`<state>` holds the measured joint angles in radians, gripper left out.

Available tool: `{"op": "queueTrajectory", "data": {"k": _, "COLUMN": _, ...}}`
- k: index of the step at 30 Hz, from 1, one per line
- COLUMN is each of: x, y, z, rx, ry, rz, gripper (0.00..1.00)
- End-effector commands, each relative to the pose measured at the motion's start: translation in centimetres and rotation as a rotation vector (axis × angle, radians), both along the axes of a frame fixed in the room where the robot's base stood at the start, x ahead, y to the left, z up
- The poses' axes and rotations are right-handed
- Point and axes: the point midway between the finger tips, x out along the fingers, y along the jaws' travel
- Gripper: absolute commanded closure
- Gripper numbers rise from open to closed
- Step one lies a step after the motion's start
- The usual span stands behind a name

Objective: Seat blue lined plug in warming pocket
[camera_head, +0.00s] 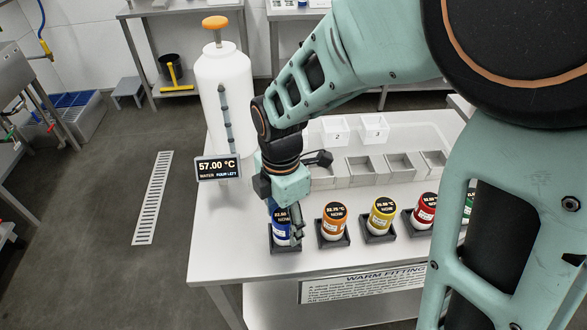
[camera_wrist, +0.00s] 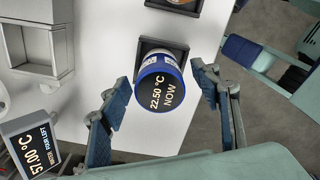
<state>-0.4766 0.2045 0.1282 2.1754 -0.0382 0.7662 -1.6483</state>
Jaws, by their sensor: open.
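The blue plug (camera_head: 281,233) stands upright in a dark square holder (camera_head: 286,249) at the left end of the front row. In the wrist view the blue plug (camera_wrist: 158,90) shows its round black top, reading 22.50 °C NOW. My gripper (camera_head: 284,212) is over it, open, and partly hides it in the head view. In the wrist view the fingers of my gripper (camera_wrist: 162,80) are spread on either side of the plug, with gaps showing. Grey open square pockets (camera_head: 361,167) stand in a row behind; which one is the warming pocket, I cannot tell.
Orange (camera_head: 333,220), yellow (camera_head: 382,215) and red (camera_head: 424,210) plugs stand in holders to the right. A white tank (camera_head: 222,95) and a display (camera_head: 218,168) reading 57.00 °C stand left of my gripper. White bins (camera_head: 336,131) are at the back. The table's front-left corner is clear.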

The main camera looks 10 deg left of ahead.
Motion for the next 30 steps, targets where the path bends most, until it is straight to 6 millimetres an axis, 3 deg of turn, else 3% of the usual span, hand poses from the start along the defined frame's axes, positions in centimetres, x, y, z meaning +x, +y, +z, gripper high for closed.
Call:
{"op": "queueTrajectory", "data": {"k": 3, "x": 0.01, "y": -0.01, "z": 0.03, "rx": 0.000, "ry": 0.000, "rz": 0.000, "gripper": 0.44}}
{"op": "queueTrajectory", "data": {"k": 17, "x": 0.02, "y": -0.01, "z": 0.05, "rx": 0.000, "ry": 0.000, "rz": -0.001, "gripper": 0.94}}
{"op": "queueTrajectory", "data": {"k": 30, "x": 0.04, "y": 0.26, "z": 1.00, "rx": 0.001, "ry": -0.002, "rz": -0.001, "gripper": 0.94}}
